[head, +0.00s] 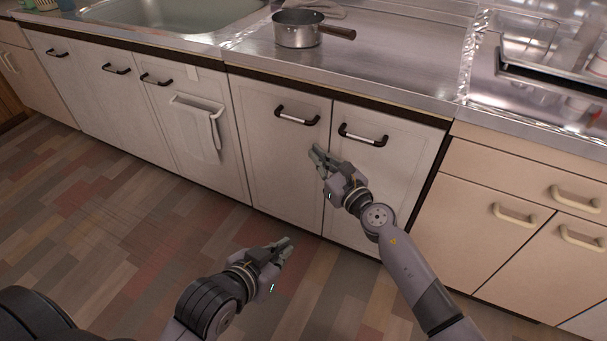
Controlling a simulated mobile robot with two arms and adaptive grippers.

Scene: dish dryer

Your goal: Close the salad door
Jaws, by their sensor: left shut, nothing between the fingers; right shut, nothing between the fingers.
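No door in the head view is labelled as the salad door, so I cannot tell which one it is. Two white cabinet doors with black-and-white handles face me: a left one (270,160) and a right one (400,165). Both look flush with the cabinet front. My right gripper (316,152) is shut and empty in front of these doors, near the seam and below the handles; I cannot tell if it touches. My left gripper (287,244) is shut and empty, lower and nearer to me, over the floor.
Beige cabinets (500,190) stand at the right. A pot (298,30) sits on the metal counter (390,50) beside the sink (175,12). The wooden floor (110,220) at left is clear.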

